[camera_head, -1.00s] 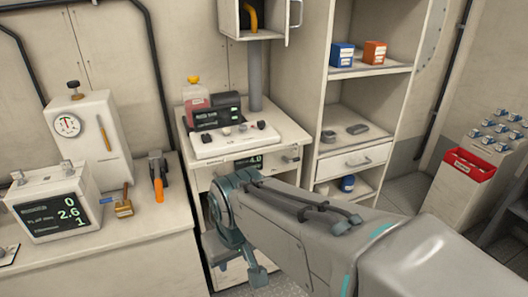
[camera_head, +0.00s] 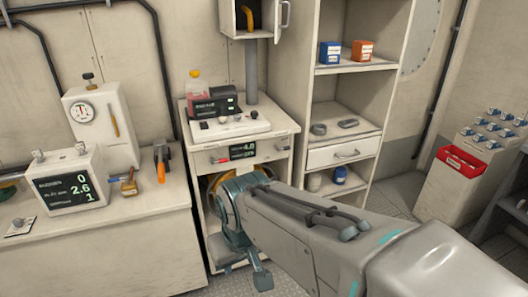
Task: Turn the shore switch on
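I cannot tell which control is the shore switch, as no label is readable. A small plate with a knob (camera_head: 18,226) lies at the left end of the worktop. The middle cabinet has a white control panel (camera_head: 228,127) with small knobs on top and a lit display (camera_head: 243,151) on its front. My gripper (camera_head: 248,262) is low in front of this cabinet's open lower part, below the display. Its fingers are partly hidden by my arm, so I cannot tell whether it is open or holds anything.
A meter box (camera_head: 69,187) and an orange-handled tool (camera_head: 160,163) stand on the left worktop (camera_head: 120,225). A shelf unit (camera_head: 390,90) stands right of the middle cabinet. A red bin (camera_head: 461,162) hangs on a box farther right. The floor (camera_head: 390,201) between them is clear.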

